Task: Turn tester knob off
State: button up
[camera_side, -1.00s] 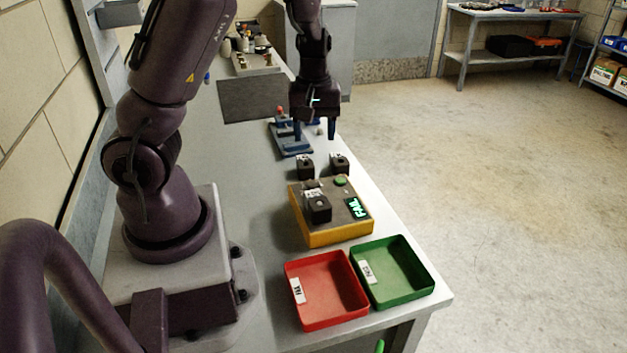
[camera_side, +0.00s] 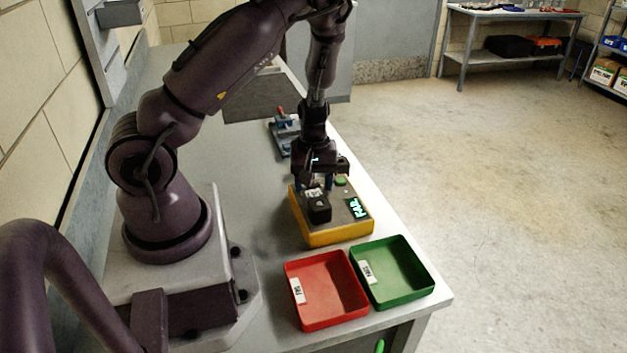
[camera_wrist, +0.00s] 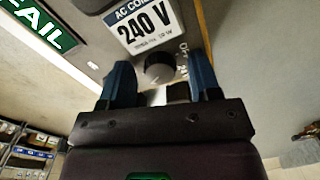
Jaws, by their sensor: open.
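The tester (camera_side: 325,238) is a yellow box with a grey top on the bench. Its lit display (camera_side: 357,208) reads FAIL in green; it also shows in the wrist view (camera_wrist: 40,28). The dark round knob (camera_wrist: 158,68) lies between my fingertips in the wrist view, beside a white 240 V label (camera_wrist: 146,25) and ON/OFF lettering. I cannot make out the knob in the side view. My gripper (camera_side: 314,186) is low over the tester's far part, fingers down. In the wrist view my gripper (camera_wrist: 160,80) is open, its blue fingers either side of the knob; contact cannot be told.
A black block (camera_side: 319,210) stands on the tester, and a green button (camera_side: 341,181) is close right of my gripper. A red tray (camera_side: 326,318) and a green tray (camera_side: 402,299) stand in front. A blue fixture (camera_side: 284,137) is behind my gripper.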

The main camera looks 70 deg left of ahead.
jog(key=c, duration=0.9)
jog(key=n, duration=0.4)
jog(key=shift+n, duration=1.8)
jog(key=o, duration=0.9)
